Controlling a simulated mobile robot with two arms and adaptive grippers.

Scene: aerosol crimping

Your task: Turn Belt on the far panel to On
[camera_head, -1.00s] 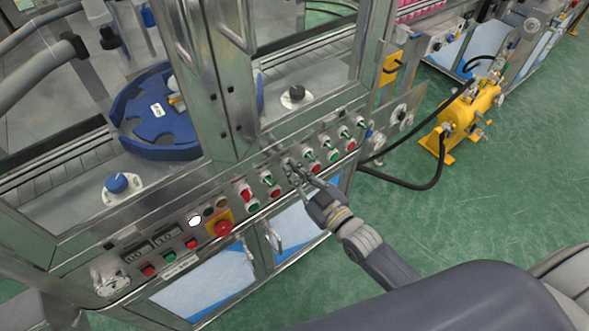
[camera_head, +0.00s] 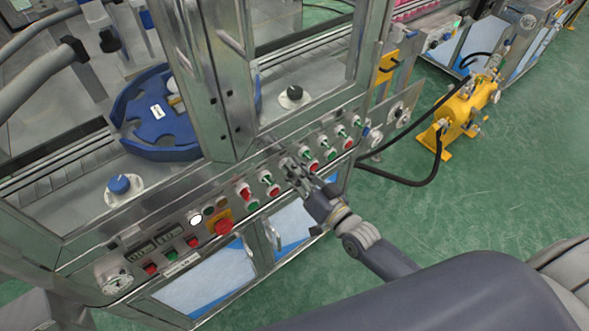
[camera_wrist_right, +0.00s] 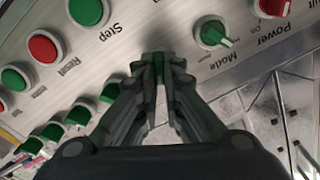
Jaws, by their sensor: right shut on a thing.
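The control panel (camera_head: 222,207) runs along the front edge of the machine and carries a row of switches and buttons. My right gripper (camera_head: 288,166) is at the middle of this row. In the right wrist view the fingertips (camera_wrist_right: 160,60) are shut on a small green switch knob (camera_wrist_right: 158,64), mostly hidden between them. The label of this knob is covered, and I can read no "Belt" label. The green Mode switch (camera_wrist_right: 212,34) is beside the held knob and apart from the fingers. My left gripper is not in view.
The right wrist view shows a green Step button (camera_wrist_right: 88,10), a red Reset button (camera_wrist_right: 44,47) and several green knobs (camera_wrist_right: 78,116) close to the fingers. A red emergency button (camera_head: 222,227) sits left on the panel. A yellow tank (camera_head: 465,110) stands on the green floor.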

